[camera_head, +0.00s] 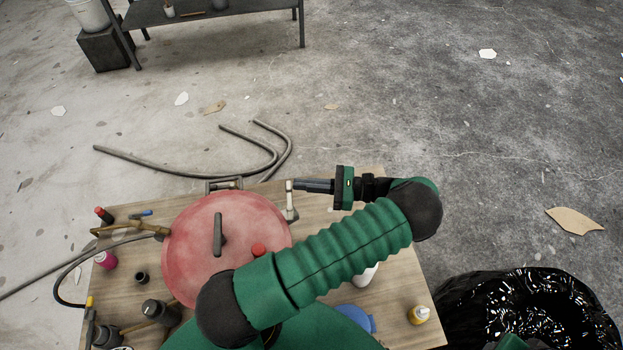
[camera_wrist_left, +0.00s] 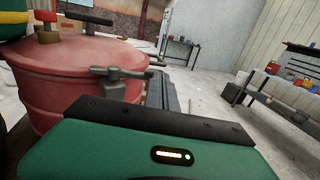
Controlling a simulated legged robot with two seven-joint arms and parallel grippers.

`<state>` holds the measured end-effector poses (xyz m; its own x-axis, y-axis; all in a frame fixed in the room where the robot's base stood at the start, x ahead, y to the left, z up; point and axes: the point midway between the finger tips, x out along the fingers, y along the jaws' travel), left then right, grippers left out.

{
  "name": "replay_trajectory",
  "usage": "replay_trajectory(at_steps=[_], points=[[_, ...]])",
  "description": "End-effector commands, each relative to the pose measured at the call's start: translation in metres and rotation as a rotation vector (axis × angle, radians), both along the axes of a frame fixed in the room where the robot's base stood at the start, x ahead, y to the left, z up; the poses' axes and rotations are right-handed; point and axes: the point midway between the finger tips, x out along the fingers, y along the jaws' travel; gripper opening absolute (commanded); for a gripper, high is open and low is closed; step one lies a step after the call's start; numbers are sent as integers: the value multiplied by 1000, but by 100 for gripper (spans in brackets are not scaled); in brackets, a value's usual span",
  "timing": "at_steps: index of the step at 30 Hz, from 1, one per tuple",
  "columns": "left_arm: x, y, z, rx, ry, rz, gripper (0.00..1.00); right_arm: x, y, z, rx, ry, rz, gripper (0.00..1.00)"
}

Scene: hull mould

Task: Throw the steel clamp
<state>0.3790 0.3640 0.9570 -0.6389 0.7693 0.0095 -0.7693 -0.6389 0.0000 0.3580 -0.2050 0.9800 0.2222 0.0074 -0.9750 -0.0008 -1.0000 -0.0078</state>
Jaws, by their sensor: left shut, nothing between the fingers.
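A grey steel clamp (camera_head: 291,214) with a bar handle stands at the right rim of a red round pot (camera_head: 180,250) on the wooden table. In the left wrist view the clamp (camera_wrist_left: 116,86) is at the side of the red pot (camera_wrist_left: 70,85), its handle sticking out sideways. My left gripper (camera_head: 298,185) is shut, with its tips right at the clamp's upper end in the head view; I cannot tell whether they touch. The fingers are not visible in the wrist view. My right gripper is not in view.
A second metal fitting (camera_head: 224,184) is at the pot's far rim. Bottles, a hose and tools crowd the table's left side. A shiny black bag (camera_head: 535,305) stands at the lower right. Bent pipes (camera_head: 190,167) lie behind the table; the floor at the right is mostly clear.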

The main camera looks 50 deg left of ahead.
Motion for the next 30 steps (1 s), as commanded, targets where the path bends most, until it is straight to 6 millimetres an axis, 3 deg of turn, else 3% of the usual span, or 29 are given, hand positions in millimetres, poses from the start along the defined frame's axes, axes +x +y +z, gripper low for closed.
replay_trajectory(at_steps=[7,30], points=[[-6,10,0,-1,-1,-5,0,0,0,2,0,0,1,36],[-7,11,0,1,1,-7,0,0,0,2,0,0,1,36]])
